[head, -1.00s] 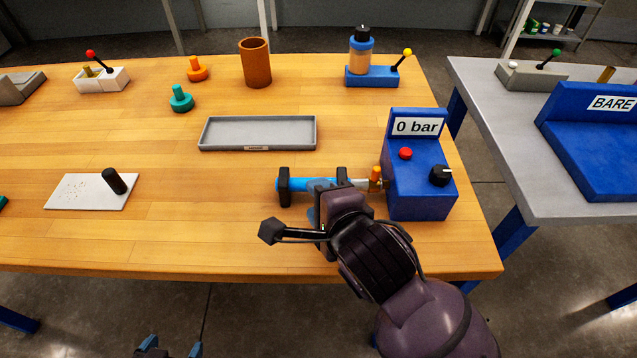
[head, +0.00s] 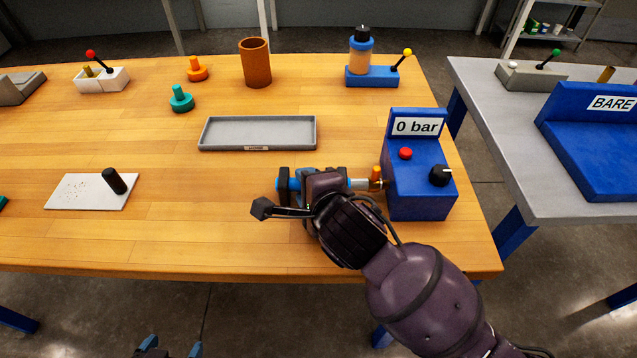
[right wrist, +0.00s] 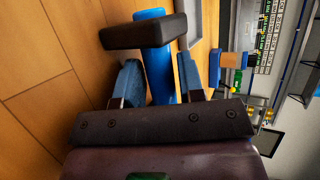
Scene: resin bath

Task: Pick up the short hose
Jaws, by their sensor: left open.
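The short blue hose (head: 296,185) lies level above the table beside the blue 0 bar unit. A black block (head: 283,186) stands at its left end; a pale metallic piece (head: 360,184) lies in line on the right. My right gripper (head: 318,182) is over the hose, its fingers hidden there. In the right wrist view the hose (right wrist: 158,70) runs between the fingers (right wrist: 160,82); I cannot tell whether they press on it. A dark block (right wrist: 143,31) crosses the hose there. My left gripper (head: 168,351) is open and empty at the bottom edge, away from the hose.
The blue 0 bar unit (head: 420,180) stands close right of the hose. A grey tray (head: 205,134) lies behind it. A white plate (head: 75,190) with a black peg is at left. The wooden table (head: 170,235) is clear at front left.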

